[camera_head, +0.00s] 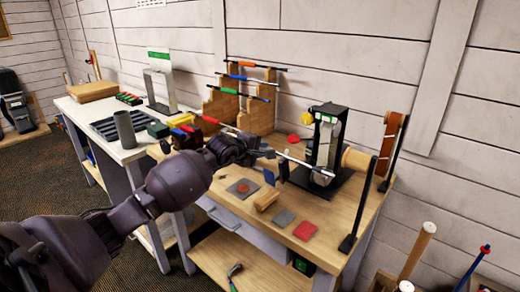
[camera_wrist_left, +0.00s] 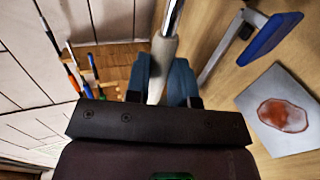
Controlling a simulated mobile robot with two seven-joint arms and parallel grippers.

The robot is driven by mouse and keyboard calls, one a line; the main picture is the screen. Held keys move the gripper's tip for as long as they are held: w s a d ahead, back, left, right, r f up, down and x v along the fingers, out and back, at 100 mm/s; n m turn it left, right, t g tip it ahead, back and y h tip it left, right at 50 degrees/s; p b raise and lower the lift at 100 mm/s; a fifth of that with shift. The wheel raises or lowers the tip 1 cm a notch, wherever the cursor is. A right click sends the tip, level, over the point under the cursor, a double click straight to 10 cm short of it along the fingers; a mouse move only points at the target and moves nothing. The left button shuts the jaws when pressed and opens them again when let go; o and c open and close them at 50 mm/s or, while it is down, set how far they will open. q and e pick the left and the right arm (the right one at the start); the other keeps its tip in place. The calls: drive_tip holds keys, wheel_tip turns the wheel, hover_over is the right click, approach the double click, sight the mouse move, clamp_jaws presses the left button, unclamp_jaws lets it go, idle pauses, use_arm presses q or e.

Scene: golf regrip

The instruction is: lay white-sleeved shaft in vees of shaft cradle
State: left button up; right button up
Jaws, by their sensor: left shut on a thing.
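My left gripper (camera_head: 262,152) is above the wooden bench, left of the black stand. In the left wrist view its blue fingers (camera_wrist_left: 162,82) are shut around the pale sleeve of a shaft (camera_wrist_left: 163,52). The bare metal part of the shaft runs out of the top of that view. In the head view the shaft (camera_head: 300,162) reaches right from the gripper, in front of the black stand. My right gripper is out of view.
A black stand (camera_head: 325,180) with a wooden roller and upright posts is at the right. A white bench (camera_head: 90,115) with trays is at left.

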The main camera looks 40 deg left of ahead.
use_arm(q)
drive_tip(key=shift+a, duration=0.25)
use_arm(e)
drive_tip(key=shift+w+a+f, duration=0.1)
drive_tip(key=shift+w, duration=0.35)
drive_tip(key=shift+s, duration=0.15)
use_arm(q)
drive_tip(key=o, duration=0.9)
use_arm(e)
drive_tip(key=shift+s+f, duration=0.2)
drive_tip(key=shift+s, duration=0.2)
use_arm(q)
drive_tip(key=shift+o, duration=0.2)
